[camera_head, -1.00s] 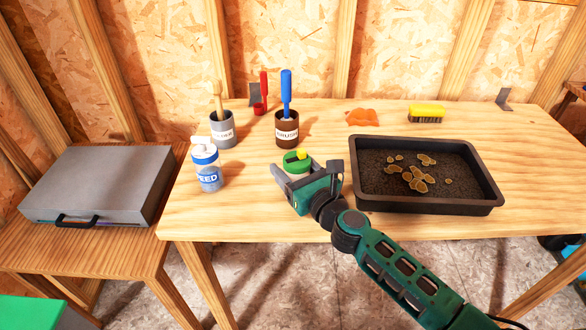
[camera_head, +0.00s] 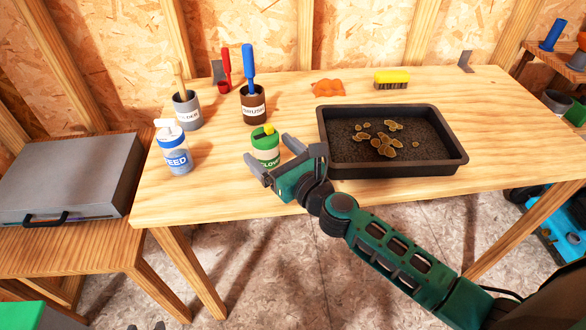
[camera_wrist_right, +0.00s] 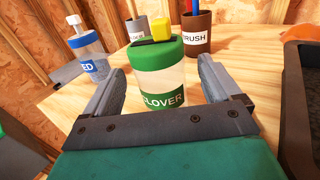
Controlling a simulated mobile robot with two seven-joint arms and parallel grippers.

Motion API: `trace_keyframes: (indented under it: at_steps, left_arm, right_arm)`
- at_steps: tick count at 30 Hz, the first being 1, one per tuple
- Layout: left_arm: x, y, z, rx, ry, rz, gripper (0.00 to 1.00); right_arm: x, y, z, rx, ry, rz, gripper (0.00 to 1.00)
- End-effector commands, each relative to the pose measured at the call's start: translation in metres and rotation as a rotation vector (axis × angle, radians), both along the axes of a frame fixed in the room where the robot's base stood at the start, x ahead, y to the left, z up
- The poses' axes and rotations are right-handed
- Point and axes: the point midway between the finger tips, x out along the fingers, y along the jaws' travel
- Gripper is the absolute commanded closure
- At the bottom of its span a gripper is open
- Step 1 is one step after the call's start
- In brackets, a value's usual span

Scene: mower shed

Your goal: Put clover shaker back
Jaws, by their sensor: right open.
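The clover shaker (camera_head: 265,149) stands upright on the wooden table, with a green lid, a yellow knob on top and a green band lettered CLOVER. My right gripper (camera_head: 268,150) is open at the shaker's near side, with one finger toward each side of it. In the right wrist view the shaker (camera_wrist_right: 159,75) stands in line with the gap between the open fingers (camera_wrist_right: 158,85). I cannot tell whether either finger touches it. The seed shaker (camera_head: 174,150), white and blue, stands to its left.
A brown brush cup (camera_head: 254,108) and a grey cup (camera_head: 187,112) stand behind. A black soil tray (camera_head: 330,170) lies close on the right. An orange cloth (camera_head: 328,88) and a yellow brush (camera_head: 392,76) lie farther back. A grey case (camera_head: 75,170) rests on the lower bench at left.

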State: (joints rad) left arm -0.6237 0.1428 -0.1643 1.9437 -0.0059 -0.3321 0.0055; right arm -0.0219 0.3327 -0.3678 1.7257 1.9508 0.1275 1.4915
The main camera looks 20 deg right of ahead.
Motion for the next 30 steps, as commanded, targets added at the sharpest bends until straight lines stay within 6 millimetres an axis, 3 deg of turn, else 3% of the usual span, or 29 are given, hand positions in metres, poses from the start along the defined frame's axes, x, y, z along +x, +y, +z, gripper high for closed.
trace_keyframes:
  at_steps: [6, 12, 18, 30]
  left_arm:
    - [0.0, 0.002, -0.006, 0.003, 0.005, 0.003, 0.55]
    - [-0.001, 0.001, -0.011, 0.002, 0.017, 0.001, 0.55]
    - [0.001, -0.004, -0.009, -0.005, 0.011, -0.006, 0.55]
    - [0.002, -0.005, -0.006, -0.008, 0.006, -0.007, 0.55]
  right_arm:
    - [-0.042, -0.011, -0.002, 0.0, 0.002, 0.0, 0.09]
    - [-0.067, -0.018, -0.002, 0.002, 0.001, 0.0, 0.09]
    - [-0.077, -0.021, 0.0, -0.001, 0.0, 0.001, 0.09]
    - [-0.078, -0.022, 0.0, 0.0, 0.0, 0.0, 0.09]
